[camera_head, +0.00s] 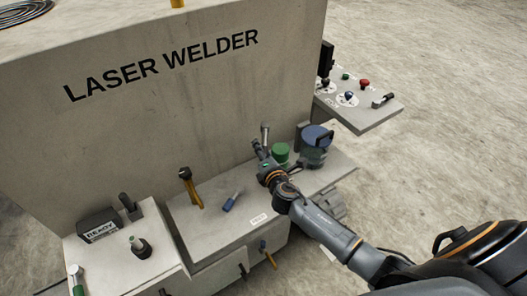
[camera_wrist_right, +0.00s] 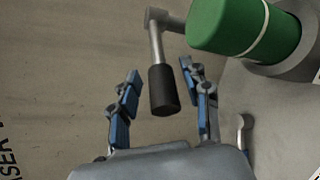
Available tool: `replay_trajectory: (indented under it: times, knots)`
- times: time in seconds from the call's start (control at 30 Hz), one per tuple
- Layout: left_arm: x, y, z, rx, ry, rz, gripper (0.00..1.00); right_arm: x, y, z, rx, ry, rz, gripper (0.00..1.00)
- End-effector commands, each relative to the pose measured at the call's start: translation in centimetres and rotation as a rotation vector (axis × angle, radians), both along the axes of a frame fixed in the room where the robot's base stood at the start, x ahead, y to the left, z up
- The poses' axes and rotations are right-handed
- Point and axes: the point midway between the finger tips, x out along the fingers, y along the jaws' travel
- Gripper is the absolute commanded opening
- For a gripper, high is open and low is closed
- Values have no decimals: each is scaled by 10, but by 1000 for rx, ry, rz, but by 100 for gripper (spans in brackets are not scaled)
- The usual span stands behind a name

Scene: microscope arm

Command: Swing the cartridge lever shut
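The cartridge lever has a dark grip (camera_wrist_right: 163,90) on a metal rod that joins a short crossbar beside the green cartridge (camera_wrist_right: 235,25). In the head view, a small grey upright rod (camera_head: 265,132) that looks like this lever stands behind the green cartridge (camera_head: 281,153). My right gripper (camera_wrist_right: 161,72) is open, with the grip showing between its blue-padded fingers and a gap on each side. I cannot tell how deep the grip sits between them. In the head view my right gripper (camera_head: 262,152) is left of the cartridge. My left gripper is not in view.
The machine's tall wall (camera_head: 170,110) rises close behind. A yellow-brown handle (camera_head: 190,187) and a blue-handled piece (camera_head: 231,201) are to the left. A control panel (camera_head: 355,100) juts out at the right.

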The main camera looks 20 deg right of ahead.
Motion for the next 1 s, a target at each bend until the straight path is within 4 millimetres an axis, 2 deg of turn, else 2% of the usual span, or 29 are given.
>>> replay_trajectory:
  times: [0.23,0.37,0.8,1.0]
  knots:
    - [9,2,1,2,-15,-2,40,-1,-1,-1,-1,2,-3,48]
    - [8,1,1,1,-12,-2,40,-12,0,1,-1,3,-4,48]
    - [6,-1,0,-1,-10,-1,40,-95,15,19,-2,3,0,48]
    - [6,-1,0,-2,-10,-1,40,-113,18,24,-1,2,0,48]
